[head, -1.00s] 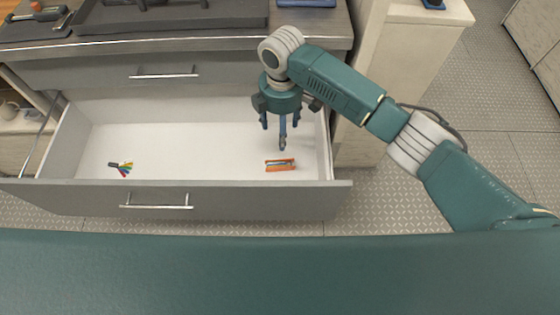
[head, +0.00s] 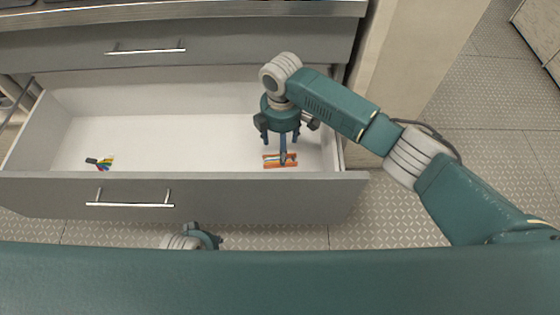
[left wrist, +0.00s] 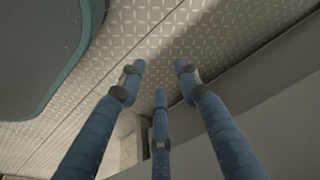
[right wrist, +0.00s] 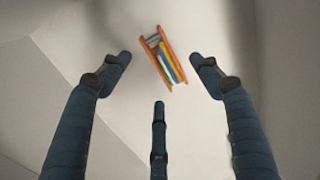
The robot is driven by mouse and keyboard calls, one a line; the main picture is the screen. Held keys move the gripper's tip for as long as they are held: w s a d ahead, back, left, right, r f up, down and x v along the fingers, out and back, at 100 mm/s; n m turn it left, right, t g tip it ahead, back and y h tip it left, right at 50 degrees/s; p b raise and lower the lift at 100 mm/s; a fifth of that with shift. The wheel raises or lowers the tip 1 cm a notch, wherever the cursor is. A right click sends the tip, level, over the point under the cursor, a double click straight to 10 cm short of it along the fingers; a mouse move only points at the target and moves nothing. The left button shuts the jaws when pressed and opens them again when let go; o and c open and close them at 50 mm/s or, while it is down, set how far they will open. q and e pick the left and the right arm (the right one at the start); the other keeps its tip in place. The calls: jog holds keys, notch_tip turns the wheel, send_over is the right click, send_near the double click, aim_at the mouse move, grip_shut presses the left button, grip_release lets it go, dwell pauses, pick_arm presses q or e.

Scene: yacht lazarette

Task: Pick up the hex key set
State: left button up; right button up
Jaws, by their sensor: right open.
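The hex key set, apparently the small orange-sided holder with coloured bars (head: 268,160), lies on the floor of the open drawer near its front right. It also shows in the right wrist view (right wrist: 167,62), tilted, beyond and between the fingertips. My right gripper (head: 282,150) points down over it and partly covers it in the head view. Its fingers (right wrist: 160,75) are spread, with nothing between them. My left gripper (head: 205,238) is low in front of the drawer, mostly hidden; the left wrist view shows its fingers (left wrist: 160,82) spread and empty over the patterned floor.
The open drawer (head: 60,195) has a white inside and a grey front with a handle. A fan of coloured pieces with a dark end (head: 101,162) lies at its left. Its middle is clear. A closed drawer (head: 180,45) is above. The right drawer wall is close to my right gripper.

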jog(key=f, duration=0.2)
jog(key=f+b, duration=0.1)
jog(key=f, duration=0.1)
jog(key=shift+a+f+b, duration=0.2)
jog(key=shift+f+b, duration=0.1)
jog(key=shift+f, duration=0.05)
pick_arm(q)
jog(key=w+v, duration=0.1)
jog(key=v, duration=0.5)
jog(key=shift+w, duration=0.55)
pick_arm(e)
jog(key=shift+f, duration=0.3)
pick_arm(q)
jog(key=shift+r, duration=0.15)
pick_arm(e)
jog(key=c, duration=1.4)
jog(key=shift+r, duration=0.1)
